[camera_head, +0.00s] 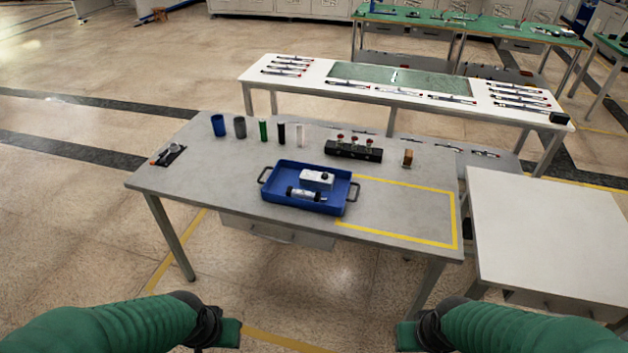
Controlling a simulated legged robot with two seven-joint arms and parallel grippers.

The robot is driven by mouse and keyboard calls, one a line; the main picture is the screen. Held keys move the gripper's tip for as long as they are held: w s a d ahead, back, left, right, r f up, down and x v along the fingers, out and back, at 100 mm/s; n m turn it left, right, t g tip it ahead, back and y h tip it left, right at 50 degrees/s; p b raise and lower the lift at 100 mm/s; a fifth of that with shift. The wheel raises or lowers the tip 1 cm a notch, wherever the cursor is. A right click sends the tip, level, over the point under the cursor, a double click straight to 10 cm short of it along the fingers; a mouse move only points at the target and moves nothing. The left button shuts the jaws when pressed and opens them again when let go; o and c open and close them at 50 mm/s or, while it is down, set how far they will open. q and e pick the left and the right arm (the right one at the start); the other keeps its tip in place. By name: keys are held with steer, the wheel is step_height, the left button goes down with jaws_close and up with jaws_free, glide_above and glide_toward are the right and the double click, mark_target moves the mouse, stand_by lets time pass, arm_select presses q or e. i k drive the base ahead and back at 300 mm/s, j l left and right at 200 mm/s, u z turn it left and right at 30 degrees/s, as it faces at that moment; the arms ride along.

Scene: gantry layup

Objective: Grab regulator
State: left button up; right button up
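A blue tray (270,205) with two dark handles sits on the grey table. In it lie a small white box with a dark knob (315,178) and a white-and-dark cylinder (306,194). The box may be the regulator, but I cannot tell for sure. My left gripper (229,333) is at the bottom edge, left of centre, short of the table. My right gripper (408,336) is at the bottom edge, right of centre, also short of the table. Both are well apart from the tray. Their fingers are not clear enough to show open or shut.
The grey table (215,172) holds several upright cylinders at the back, a black rack (353,152) with red-topped parts, and a small brown item (407,158). A yellow-outlined area (405,212) right of the tray is clear. A bare white table (550,225) stands at right.

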mark_target(312, 179)
steer(key=i+j+u, duration=0.2)
steer(key=i, duration=0.7)
steer(key=i+j+u, duration=0.15)
steer(key=i, duration=0.75)
